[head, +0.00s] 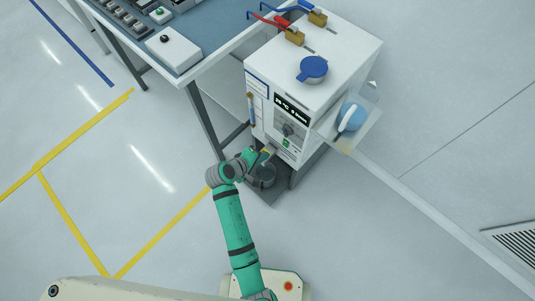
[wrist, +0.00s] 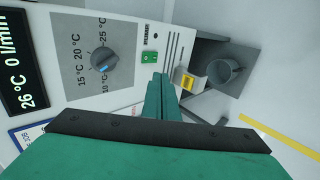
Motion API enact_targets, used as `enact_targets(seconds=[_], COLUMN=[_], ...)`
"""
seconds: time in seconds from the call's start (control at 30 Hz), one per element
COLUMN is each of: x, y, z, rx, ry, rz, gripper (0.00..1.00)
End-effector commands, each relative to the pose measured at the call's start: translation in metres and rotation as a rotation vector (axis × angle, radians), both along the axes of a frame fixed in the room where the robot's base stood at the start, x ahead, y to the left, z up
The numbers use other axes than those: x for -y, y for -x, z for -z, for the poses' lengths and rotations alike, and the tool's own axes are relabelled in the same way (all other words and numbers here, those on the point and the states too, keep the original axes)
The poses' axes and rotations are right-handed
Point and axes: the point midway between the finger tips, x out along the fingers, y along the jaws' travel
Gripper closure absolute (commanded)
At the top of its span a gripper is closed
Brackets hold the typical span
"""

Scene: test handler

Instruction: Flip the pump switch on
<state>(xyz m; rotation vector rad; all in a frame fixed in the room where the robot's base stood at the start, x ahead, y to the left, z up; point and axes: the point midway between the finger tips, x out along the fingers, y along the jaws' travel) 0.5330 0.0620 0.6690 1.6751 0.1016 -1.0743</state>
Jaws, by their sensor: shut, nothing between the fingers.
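The pump unit is a white box (head: 270,82) with a dark display (head: 292,107), which reads 26 °C and 0 l/min in the wrist view (wrist: 20,75). A small green switch (wrist: 149,57) sits on its front panel beside the temperature dial (wrist: 104,62); the switch also shows in the head view (head: 286,142). I cannot make out which way its rocker is tipped. My gripper (wrist: 161,77) is shut and empty, its tips close to the green switch, just below it in the wrist view. I cannot tell whether they touch. In the head view my gripper (head: 268,152) is at the lower front of the unit.
A drain fitting with a yellow label (wrist: 187,80) and a grey cup (wrist: 225,70) are near my fingers. Red and blue hoses (head: 272,20) run to the bench (head: 205,62). Floor at left is clear.

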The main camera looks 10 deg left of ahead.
Motion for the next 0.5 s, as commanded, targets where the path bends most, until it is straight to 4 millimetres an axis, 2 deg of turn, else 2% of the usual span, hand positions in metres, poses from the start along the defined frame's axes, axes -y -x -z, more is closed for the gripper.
enact_targets(seconds=[0.5], x=[-0.0032], y=[0.0037], z=[-0.0003], rx=[-0.001], ry=[-0.001], rz=[-0.003], gripper=[1.0])
